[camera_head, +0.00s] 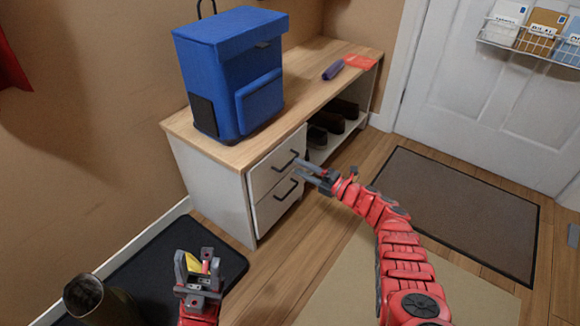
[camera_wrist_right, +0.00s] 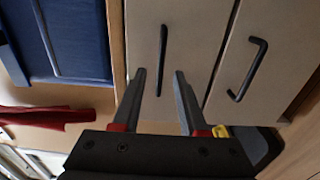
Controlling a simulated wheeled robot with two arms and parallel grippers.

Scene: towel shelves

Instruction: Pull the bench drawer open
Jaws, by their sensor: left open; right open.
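The wooden bench (camera_head: 328,62) has two white drawers, upper (camera_head: 272,165) and lower (camera_head: 277,204), both looking shut, each with a dark bar handle. My right gripper (camera_head: 304,170) is open at the drawer fronts, close to the upper handle (camera_head: 285,162). In the right wrist view the open right gripper (camera_wrist_right: 160,73) has its fingertips on either side of the upper handle (camera_wrist_right: 163,45); I cannot tell whether they touch it. The lower handle (camera_wrist_right: 254,62) is to the right there. My left gripper (camera_head: 200,265) is open, low at the left, away from the bench.
A blue bag (camera_head: 225,70) stands on the bench top. A purple item (camera_head: 333,70) and a red cloth (camera_head: 361,62) lie farther along it. Shoes (camera_head: 328,124) sit on the open shelf beside the drawers. Dark mats (camera_head: 455,205) lie on the floor; wood floor before the drawers is clear.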

